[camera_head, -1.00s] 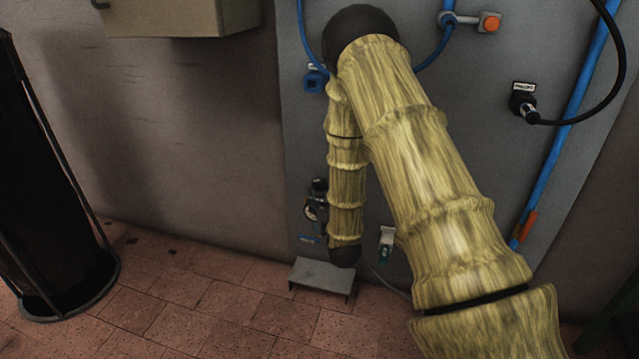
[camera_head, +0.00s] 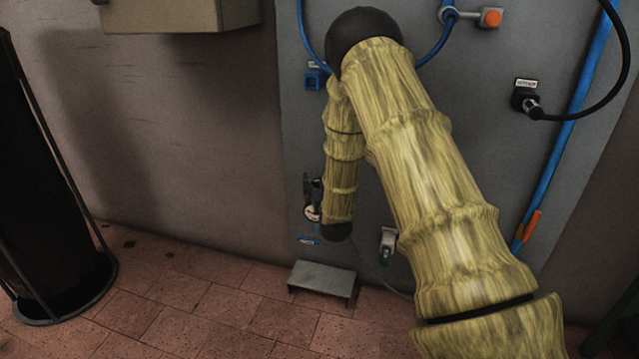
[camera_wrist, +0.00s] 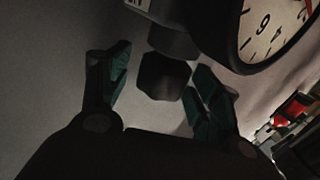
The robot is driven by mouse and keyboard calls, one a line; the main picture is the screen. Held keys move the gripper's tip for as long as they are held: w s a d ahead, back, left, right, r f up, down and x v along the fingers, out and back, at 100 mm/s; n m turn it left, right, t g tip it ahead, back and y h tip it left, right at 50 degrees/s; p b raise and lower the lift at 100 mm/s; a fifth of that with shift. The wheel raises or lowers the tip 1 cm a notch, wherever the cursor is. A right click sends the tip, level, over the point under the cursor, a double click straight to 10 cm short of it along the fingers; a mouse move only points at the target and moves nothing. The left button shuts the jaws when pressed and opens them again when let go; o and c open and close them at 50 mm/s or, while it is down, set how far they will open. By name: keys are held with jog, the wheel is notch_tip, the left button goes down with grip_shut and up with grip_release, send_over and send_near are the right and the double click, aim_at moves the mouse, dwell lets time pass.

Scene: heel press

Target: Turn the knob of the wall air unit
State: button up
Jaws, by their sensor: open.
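The dark faceted knob (camera_wrist: 163,77) of the air unit is in the upper middle of the wrist view, below a dark round body (camera_wrist: 172,38). My gripper (camera_wrist: 162,62) is open, with one green-padded finger on each side of the knob. A gap shows on the left; the right finger is very near, and I cannot tell if it touches. The unit's round white gauge (camera_wrist: 270,28) is at the upper right. In the head view the gauge (camera_head: 312,213) shows low on the grey panel, beside my arm, and the knob cannot be made out.
A grey step (camera_head: 322,279) stands on the tiled floor below the unit. A small grey fitting (camera_head: 388,243) is on the panel to the right. A blue pipe (camera_head: 560,150) and a black cable (camera_head: 600,95) are farther right. A dark cylindrical stand (camera_head: 50,190) is at the left.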

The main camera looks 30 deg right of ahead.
jog(key=c, duration=1)
jog(key=shift+c, duration=0.2)
jog(key=shift+m+h, duration=0.3)
jog(key=shift+h, duration=0.1)
jog(key=m+g+h+p, duration=0.2)
jog(key=h, duration=0.1)
jog(key=shift+a+r, duration=0.1)
jog(key=shift+r, duration=0.05)
jog(key=m+g+h+p, duration=0.3)
jog(key=m+g+h, duration=0.1)
jog(key=shift+g, duration=0.3)
jog(key=m+g+h+p, duration=0.1)
jog(key=g, duration=0.1)
jog(key=m+g+h, duration=0.1)
jog(key=m+g, duration=0.1)
jog(key=shift+m+g+h+p, duration=0.3)
jog(key=shift+g+p, duration=0.1)
jog(key=shift+f+m+g+h+p, duration=0.2)
jog(key=shift+m+g+h+p, duration=0.2)
jog(key=shift+m+g, duration=1.5)
jog(key=shift+g, duration=0.7)
